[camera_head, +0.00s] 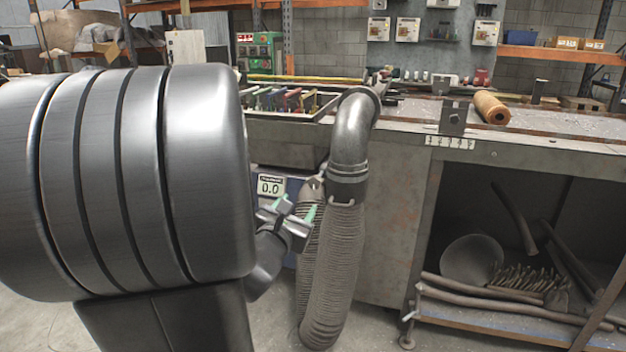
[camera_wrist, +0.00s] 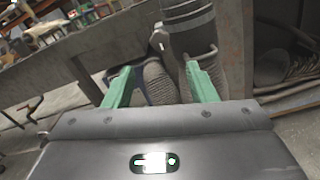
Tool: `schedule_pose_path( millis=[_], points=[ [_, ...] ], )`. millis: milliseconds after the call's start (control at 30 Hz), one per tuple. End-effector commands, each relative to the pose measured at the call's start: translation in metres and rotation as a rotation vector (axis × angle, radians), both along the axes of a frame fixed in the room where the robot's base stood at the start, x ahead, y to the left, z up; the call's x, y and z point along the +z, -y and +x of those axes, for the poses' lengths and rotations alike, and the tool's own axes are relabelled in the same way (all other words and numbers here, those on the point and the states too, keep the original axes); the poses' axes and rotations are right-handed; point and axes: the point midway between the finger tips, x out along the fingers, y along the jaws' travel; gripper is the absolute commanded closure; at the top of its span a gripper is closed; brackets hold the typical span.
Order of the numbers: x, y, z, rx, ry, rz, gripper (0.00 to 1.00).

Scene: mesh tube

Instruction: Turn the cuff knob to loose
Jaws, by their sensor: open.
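A metal pipe elbow (camera_head: 352,130) runs down into a banded cuff (camera_head: 347,178) above a ribbed mesh hose (camera_head: 335,265). The cuff also shows in the wrist view (camera_wrist: 188,22). A small pale knob-like piece (camera_head: 315,186) sits at the cuff's left side; it seems to be the pale bit in the wrist view (camera_wrist: 157,40). I cannot read its setting. My gripper (camera_head: 297,210) is open, its green fingertips just below and left of that piece. In the wrist view the fingers (camera_wrist: 160,72) stand apart, with hose behind and nothing gripped.
The workbench (camera_head: 390,215) stands close behind the hose, with an orange-brown roll (camera_head: 491,107) on top. Its lower shelf holds a round dish (camera_head: 472,260) and loose tubes. My arm covers the left side.

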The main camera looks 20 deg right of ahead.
Motion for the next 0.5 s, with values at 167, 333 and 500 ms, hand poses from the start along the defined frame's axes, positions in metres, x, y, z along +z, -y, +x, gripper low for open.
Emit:
schedule_pose_path(
  millis=[167,333,500],
  points=[
    [-0.001,0.01,0.012,-0.004,0.004,0.005,0.48],
    [-0.001,0.029,0.037,-0.005,0.002,0.003,0.48],
    [-0.001,0.05,0.064,-0.003,0.001,0.003,0.48]
  ],
)
